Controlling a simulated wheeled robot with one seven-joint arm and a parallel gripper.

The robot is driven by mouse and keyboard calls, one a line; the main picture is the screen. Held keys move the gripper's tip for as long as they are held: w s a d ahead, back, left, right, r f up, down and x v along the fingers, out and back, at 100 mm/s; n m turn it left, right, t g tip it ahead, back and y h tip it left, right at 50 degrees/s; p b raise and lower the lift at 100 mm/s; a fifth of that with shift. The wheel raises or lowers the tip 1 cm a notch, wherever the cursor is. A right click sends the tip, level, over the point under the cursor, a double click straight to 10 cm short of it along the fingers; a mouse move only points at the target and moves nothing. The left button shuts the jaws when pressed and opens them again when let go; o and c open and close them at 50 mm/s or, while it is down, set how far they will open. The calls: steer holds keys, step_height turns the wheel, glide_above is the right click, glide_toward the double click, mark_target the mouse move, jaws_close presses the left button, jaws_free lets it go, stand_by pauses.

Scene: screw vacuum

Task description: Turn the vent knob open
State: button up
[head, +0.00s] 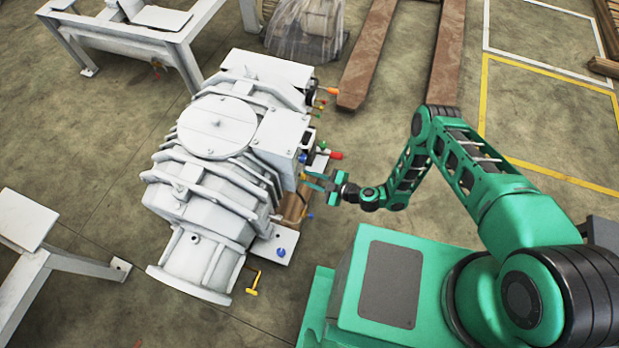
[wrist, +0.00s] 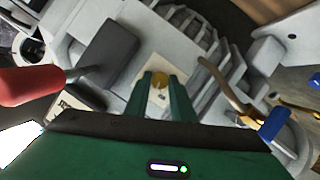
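In the head view my gripper (head: 311,181) is at the right side of the large white vacuum pump (head: 215,130). The knob is too small there to make out clearly.
A red-handled lever (wrist: 30,85) is left of the fingers in the wrist view, with a dark grey box (wrist: 103,50) between. A blue-handled brass-coloured pipe (wrist: 232,92) is at right. A yellow T-handle (head: 253,283) stands near the pump's front.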

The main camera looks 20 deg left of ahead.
jaws_close()
steer(key=shift+w+r+m+g, duration=0.1)
steer(key=shift+w+m+g, duration=0.15)
steer(key=shift+m+g, duration=0.65)
steer(key=m+g, duration=0.1)
steer(key=m, duration=0.1)
steer(key=shift+w+d+m, duration=0.1)
steer(key=shift+m, duration=0.2)
steer(key=shift+w+m+g, duration=0.15)
steer(key=shift+m+g, duration=0.65)
steer(key=shift+w, duration=0.1)
steer(key=o, duration=0.7)
jaws_free()
steer(key=shift+o, duration=0.9)
